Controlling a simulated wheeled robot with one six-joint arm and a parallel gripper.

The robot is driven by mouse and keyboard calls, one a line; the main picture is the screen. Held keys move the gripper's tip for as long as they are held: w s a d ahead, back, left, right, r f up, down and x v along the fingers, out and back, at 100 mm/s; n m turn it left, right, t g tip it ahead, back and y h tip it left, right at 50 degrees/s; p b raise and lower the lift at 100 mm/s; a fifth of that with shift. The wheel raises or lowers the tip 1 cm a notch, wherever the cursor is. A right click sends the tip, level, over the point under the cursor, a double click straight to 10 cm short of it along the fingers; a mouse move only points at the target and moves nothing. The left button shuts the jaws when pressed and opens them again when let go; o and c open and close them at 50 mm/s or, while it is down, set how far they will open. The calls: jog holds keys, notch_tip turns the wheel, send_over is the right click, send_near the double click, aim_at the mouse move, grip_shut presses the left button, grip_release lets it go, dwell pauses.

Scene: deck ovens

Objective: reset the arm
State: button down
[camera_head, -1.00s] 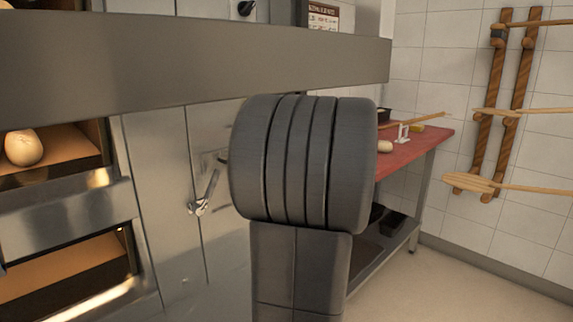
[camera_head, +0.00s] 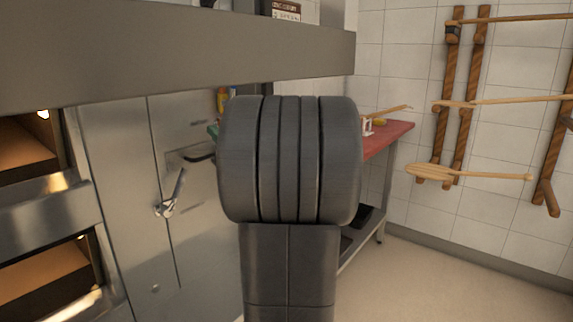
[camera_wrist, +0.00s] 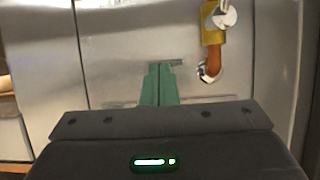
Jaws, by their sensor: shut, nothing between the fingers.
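My gripper (camera_wrist: 158,84) shows in the wrist view as two green fingers close together, shut with nothing between them. It points toward a grey metal panel (camera_wrist: 120,45), and I cannot tell the gap between them. In the head view my dark arm stands in the middle and hides part of the oven front and the red table.
Deck ovens (camera_head: 50,215) with open, lit chambers stand at the left. A metal hood edge (camera_head: 180,55) runs overhead. A red-topped table (camera_head: 392,138) stands behind my arm. Wooden peels (camera_head: 470,173) hang on the tiled wall. Floor at the right is clear.

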notch_tip(320, 180, up, 7)
jog(key=s+m+t+h+p, duration=0.1)
jog(key=m+t+h+p, duration=0.1)
jog(key=m+p, duration=0.5)
jog(key=shift+r+t+h+p, duration=0.15)
jog(key=shift+t+h+p, duration=0.25)
jog(key=shift+h+p, duration=0.25)
